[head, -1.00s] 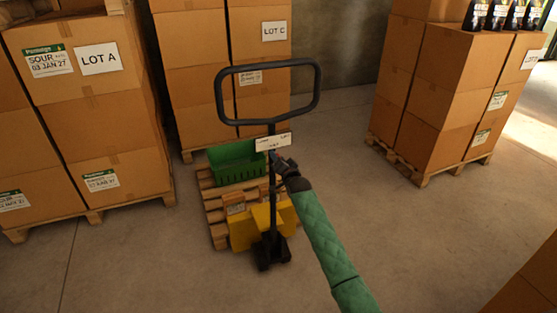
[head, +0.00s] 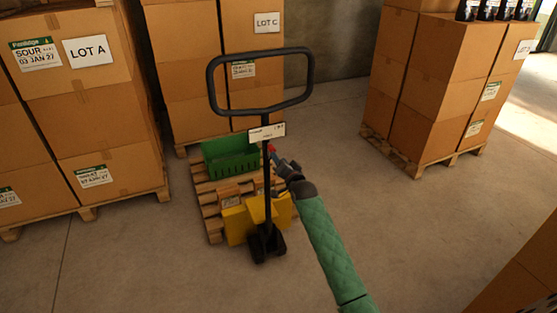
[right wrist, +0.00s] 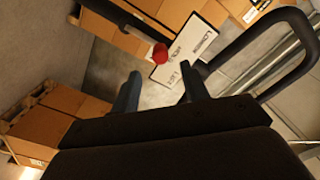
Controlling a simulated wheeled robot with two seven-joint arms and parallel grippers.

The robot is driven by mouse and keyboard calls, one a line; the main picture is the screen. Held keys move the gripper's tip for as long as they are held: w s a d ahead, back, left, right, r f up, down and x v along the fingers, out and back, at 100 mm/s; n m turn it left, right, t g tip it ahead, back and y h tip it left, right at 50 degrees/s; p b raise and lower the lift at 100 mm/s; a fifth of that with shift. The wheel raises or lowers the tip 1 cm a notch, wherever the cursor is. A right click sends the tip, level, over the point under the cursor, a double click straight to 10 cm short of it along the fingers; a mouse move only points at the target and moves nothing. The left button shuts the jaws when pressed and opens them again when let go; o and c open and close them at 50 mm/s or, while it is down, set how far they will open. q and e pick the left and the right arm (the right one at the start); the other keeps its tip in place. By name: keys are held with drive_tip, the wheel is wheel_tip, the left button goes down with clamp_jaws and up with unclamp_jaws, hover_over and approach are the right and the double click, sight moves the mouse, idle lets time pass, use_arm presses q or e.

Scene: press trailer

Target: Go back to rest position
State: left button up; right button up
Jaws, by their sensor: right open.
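My right gripper (head: 277,160) is beside the handle post of a yellow and black pallet jack (head: 244,220), just below its white label plate (head: 267,132). In the right wrist view the two fingers (right wrist: 160,90) are apart with nothing between them. A red knob (right wrist: 160,53) and the label plate (right wrist: 184,50) show just beyond the fingertips, along with the black handle loop (right wrist: 275,50). I cannot tell whether a finger touches the post. My left gripper is not in view.
A green crate (head: 231,160) sits on a wooden pallet (head: 212,213) behind the jack post. Stacked cartons stand at the left (head: 88,105), behind (head: 187,70) and at the right (head: 440,85). Concrete floor (head: 390,215) is clear right of the jack.

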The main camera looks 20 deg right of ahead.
idle(0.5)
drive_tip(key=s+a+f+n+g, duration=0.3)
drive_tip(key=s+a+f+g, duration=0.2)
drive_tip(key=s, duration=1.4)
drive_tip(key=s+a+f+n+g, duration=0.4)
drive_tip(key=s+f, duration=0.5)
drive_tip(key=s, duration=1)
drive_tip(key=s+a+f+n+g, duration=0.3)
drive_tip(key=s+a+f+g, duration=0.4)
drive_tip(key=s, duration=1.2)
drive_tip(key=shift+a+f+n+g+y, duration=0.25)
drive_tip(key=shift+a+n+g+y, duration=0.05)
drive_tip(key=shift+a, duration=0.15)
